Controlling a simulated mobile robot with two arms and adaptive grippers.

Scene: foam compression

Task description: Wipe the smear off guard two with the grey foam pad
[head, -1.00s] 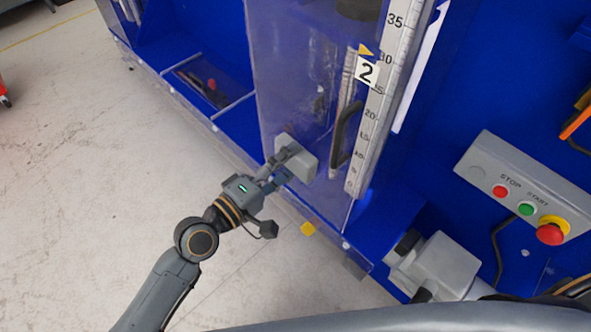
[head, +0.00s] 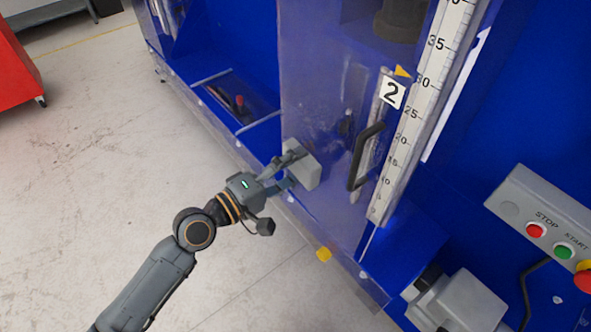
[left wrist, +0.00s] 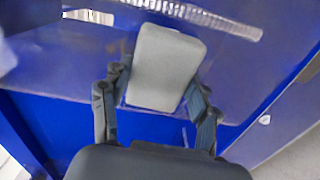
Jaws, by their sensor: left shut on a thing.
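Guard two (head: 318,95) is a clear panel on the blue machine, marked by a "2" label (head: 391,93) and fitted with a black handle (head: 361,165). My left gripper (head: 286,168) is shut on the grey foam pad (head: 306,172), at the guard's lower left. The pad (left wrist: 165,65) sits between both fingers in the left wrist view, its broad face towards the camera. I cannot tell whether the pad touches the panel. Faint whitish haze shows on the panel, but I cannot make out a distinct smear. My right gripper is not in view.
A numbered scale (head: 415,125) runs up beside the handle. A STOP/START box (head: 545,222) and a grey housing (head: 468,303) are at right. The floor at left is open, with a red cabinet (head: 15,75) beyond.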

